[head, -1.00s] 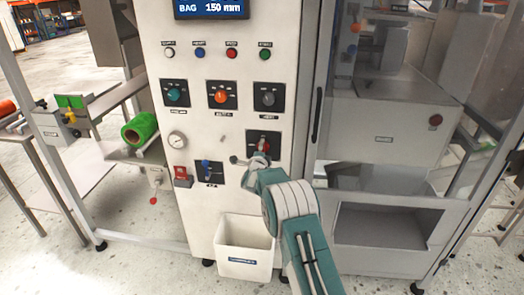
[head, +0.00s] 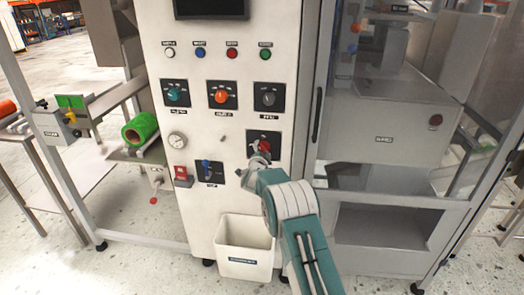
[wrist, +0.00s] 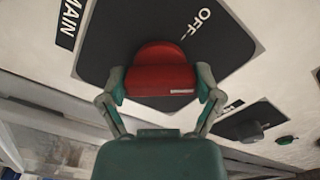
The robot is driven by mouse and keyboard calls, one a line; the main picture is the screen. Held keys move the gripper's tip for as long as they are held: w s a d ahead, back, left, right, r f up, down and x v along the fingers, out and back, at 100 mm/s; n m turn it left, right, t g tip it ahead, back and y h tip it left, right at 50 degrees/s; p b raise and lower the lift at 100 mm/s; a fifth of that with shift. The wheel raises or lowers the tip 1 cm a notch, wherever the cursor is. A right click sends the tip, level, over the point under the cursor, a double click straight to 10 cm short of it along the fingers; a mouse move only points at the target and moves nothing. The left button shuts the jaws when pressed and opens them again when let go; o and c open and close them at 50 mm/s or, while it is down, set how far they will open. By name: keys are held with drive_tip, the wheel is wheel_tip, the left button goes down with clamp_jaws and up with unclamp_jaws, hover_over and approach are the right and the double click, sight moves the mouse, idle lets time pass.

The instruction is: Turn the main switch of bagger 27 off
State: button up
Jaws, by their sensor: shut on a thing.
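The main switch is a red rotary knob (wrist: 160,72) on a black plate (wrist: 120,40) with a MAIN label (wrist: 69,22) and an OFF mark. In the head view the red knob (head: 264,146) sits low on the right of the white cabinet front, partly hidden by my gripper (head: 260,161). In the wrist view my gripper (wrist: 162,88) has one finger on each side of the knob and is shut on it. The display (head: 211,9) at the top of the cabinet is dark.
Three other rotary knobs, including an orange one (head: 220,97), sit above on the cabinet. A white bin (head: 245,250) stands below. A glazed guard door (head: 385,120) is to the right.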

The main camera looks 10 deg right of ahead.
drive_tip(key=n, duration=0.5)
drive_tip(key=shift+f+n, duration=0.25)
drive_tip(key=shift+n, duration=2.45)
drive_tip(key=o, duration=0.9)
drive_tip(key=shift+r, duration=0.1)
drive_tip(key=v, duration=1.2)
drive_tip(key=shift+a, duration=0.1)
